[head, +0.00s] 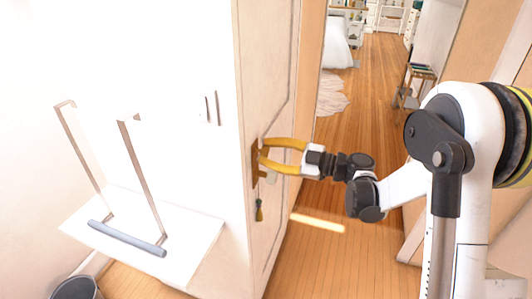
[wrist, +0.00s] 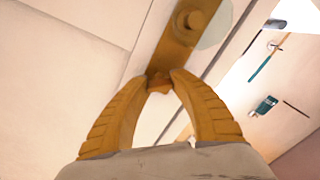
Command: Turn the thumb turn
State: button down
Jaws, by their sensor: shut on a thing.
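My gripper (head: 263,156) has yellow fingers and reaches the edge of the open door (head: 278,120) from the right. In the wrist view, its fingertips (wrist: 160,78) meet on a small brass thumb turn (wrist: 159,84), mostly hidden between them. The thumb turn sits on a long brass plate (wrist: 178,46). A round brass knob (wrist: 192,20) is higher on the same plate. In the head view, the plate (head: 255,160) shows just behind the fingertips, and the thumb turn itself is hidden there.
A dark tassel (head: 259,210) hangs below the plate. A dark bin (head: 75,288) is at the lower left.

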jog(key=m, duration=0.5)
jog(key=shift+m, duration=0.4)
dwell(0.4)
jog(key=c, duration=1.1)
grip_release()
jog(key=shift+o, duration=0.2)
jog(key=shift+d, duration=0.1)
jog(key=v, duration=1.1)
jog(key=shift+s+d, duration=0.15)
jog(key=shift+d, duration=0.25)
